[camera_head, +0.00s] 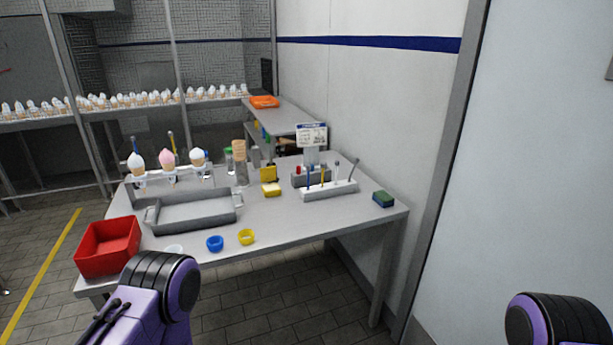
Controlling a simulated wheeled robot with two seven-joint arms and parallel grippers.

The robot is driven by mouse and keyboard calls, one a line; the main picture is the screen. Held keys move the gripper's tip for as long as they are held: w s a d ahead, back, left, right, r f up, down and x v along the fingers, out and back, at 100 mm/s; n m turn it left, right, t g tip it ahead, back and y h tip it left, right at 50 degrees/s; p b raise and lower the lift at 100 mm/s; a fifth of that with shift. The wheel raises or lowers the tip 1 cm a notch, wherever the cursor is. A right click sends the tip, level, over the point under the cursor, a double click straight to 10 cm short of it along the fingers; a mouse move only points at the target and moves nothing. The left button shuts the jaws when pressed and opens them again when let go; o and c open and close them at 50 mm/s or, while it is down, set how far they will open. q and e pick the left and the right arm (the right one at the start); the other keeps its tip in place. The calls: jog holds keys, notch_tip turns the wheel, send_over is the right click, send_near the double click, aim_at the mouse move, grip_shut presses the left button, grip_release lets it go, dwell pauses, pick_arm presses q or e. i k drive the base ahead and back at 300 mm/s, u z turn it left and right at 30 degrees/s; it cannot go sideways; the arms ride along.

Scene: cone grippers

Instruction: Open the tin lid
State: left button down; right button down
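A small yellow box (271,189), which may be the tin, sits near the middle of the grey table (290,215). A yellow upright piece (268,173) stands right behind it. I cannot tell whether that piece is a raised lid or a separate thing. Purple and black parts of my arms show at the lower left and lower right corners, well in front of the table. Neither of my grippers shows.
A red bin (108,246) and a grey tray (196,212) stand on the left. A blue ring (215,243) and a yellow ring (246,237) lie at the front edge. A white pen rack (329,191) and a green-blue sponge (383,199) are on the right. The front right is clear.

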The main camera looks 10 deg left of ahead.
aim_at(267, 174)
jog(key=z, duration=0.75)
jog(key=i, duration=0.85)
jog(key=u, duration=0.55)
